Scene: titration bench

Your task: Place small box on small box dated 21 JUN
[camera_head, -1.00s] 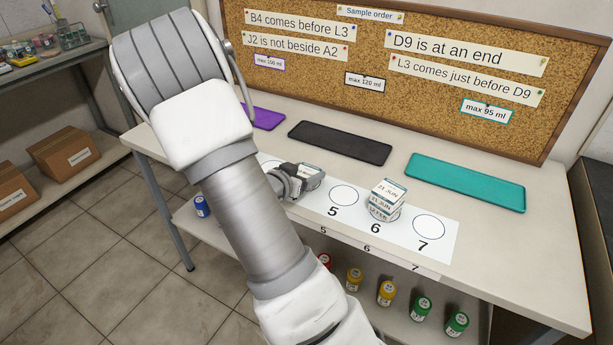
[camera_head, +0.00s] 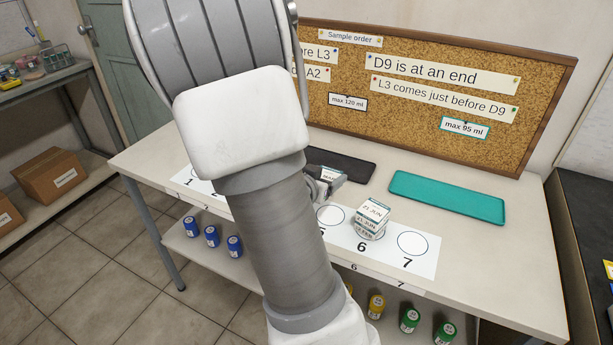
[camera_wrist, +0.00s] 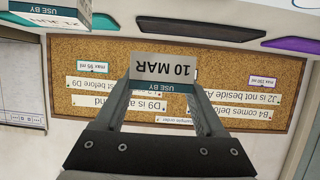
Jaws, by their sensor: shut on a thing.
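My gripper (camera_wrist: 163,105) is shut on a small white box (camera_wrist: 165,68) with a dark teal band, reading "10 MAR" and "USE BY" in the wrist view. The held box (camera_head: 331,174) also shows in the head view, above the bench and left of the stack; my arm hides most of the gripper there. The small box dated 21 JUN (camera_head: 373,210) tops a short stack near the circle at 6. Its corner shows at upper left in the wrist view (camera_wrist: 48,12). A lower box (camera_head: 368,233) appears to read "12 FEB". The held box is apart from the stack.
A numbered white strip (camera_head: 430,262) lies on the bench (camera_head: 480,270). Behind it are a black mat (camera_head: 350,166) and a teal mat (camera_head: 447,198), both bare. A corkboard (camera_head: 535,75) stands at the back. Colored jars, including a yellow one (camera_head: 376,306), stand on the lower shelf.

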